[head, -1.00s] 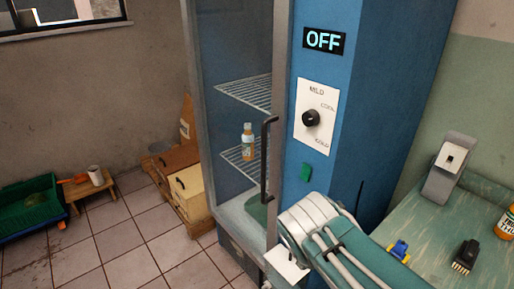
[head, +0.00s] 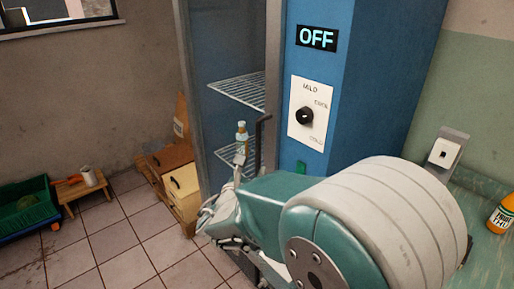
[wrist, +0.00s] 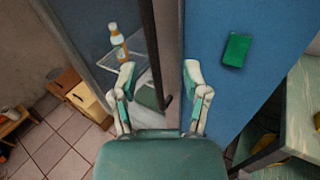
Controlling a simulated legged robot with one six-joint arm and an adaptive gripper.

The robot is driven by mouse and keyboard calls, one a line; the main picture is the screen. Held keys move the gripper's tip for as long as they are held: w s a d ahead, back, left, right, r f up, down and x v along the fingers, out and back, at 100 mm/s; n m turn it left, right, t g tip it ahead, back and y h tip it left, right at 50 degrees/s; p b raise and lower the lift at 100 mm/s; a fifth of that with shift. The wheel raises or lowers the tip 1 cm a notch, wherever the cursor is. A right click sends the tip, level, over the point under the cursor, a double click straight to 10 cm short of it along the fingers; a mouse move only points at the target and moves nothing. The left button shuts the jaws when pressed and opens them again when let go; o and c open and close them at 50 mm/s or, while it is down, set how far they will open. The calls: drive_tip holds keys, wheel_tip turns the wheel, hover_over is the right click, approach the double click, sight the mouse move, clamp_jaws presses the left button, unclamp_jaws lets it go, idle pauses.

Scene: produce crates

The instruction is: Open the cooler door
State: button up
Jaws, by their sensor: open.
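The cooler is a tall blue cabinet with a grey-framed glass door (head: 272,60), which looks closed. Its black vertical handle (head: 259,142) is on the door's right edge; the lower part is hidden behind my arm in the head view. My gripper (head: 220,215) is in front of the lower door in the head view. In the wrist view my gripper (wrist: 158,72) is open and empty, its fingers on either side of the door's edge strip. A dark piece, seemingly the handle's lower end (wrist: 167,103), shows between them. I cannot tell whether they touch.
The cooler's panel has an OFF display (head: 317,38) and a black dial (head: 304,116). A bottle (head: 241,134) stands on a wire shelf inside. Wooden crates (head: 184,190) stand left of the cooler. A counter with an orange bottle (head: 502,215) is at right.

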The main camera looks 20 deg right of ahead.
sight(257, 149)
drive_tip(key=shift+n+t+y, duration=0.3)
drive_tip(key=shift+n, duration=0.2)
drive_tip(key=x, duration=0.7)
drive_tip(key=a+x, duration=0.1)
drive_tip(key=x, duration=0.3)
drive_tip(key=shift+w+f, duration=0.1)
drive_tip(key=shift+w, duration=0.15)
clamp_jaws()
